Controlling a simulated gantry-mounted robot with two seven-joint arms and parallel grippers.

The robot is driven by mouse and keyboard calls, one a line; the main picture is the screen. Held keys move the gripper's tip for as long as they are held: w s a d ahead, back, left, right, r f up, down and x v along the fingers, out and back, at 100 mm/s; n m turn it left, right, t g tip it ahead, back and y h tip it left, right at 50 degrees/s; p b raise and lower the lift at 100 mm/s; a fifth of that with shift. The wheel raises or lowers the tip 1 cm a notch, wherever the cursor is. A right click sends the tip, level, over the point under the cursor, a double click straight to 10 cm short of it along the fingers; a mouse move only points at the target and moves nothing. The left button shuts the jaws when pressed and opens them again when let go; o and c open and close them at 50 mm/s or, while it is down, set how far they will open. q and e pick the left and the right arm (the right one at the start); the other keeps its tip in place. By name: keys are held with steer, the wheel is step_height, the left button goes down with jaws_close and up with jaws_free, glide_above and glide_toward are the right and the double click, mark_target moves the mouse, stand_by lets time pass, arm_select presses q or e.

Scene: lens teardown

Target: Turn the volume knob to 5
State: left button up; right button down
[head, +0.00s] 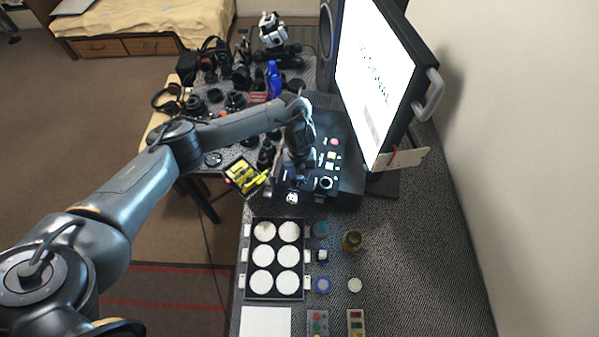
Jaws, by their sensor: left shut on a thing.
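A dark control panel (334,160) sits on the long table beside the big screen, with small coloured buttons on it. A round dial with a pale ring (326,183) shows at its front right. My left gripper (298,174) reaches down onto the left part of the panel, its fingers shut on what looks like the volume knob. The fingers and wrist hide most of that knob, and its setting is too small to read. My right gripper is not in view.
A large lit screen (375,80) stands right of the panel. A tray of white discs (248,270) lies in front, near small jars and button boxes (317,322). Camera parts crowd the table's far left, with a blue bottle (273,80). The table's right front is clear.

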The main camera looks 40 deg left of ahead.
arm_select(q)
steer(key=o, duration=1.1)
steer(key=shift+c, duration=0.2)
steer(key=shift+r, duration=0.6)
step_height(320, 180, up, 10)
steer(key=p, duration=0.3)
steer(key=shift+f+p, duration=0.15)
steer(key=shift+p, duration=0.15)
steer(key=shift+s+f, duration=0.1)
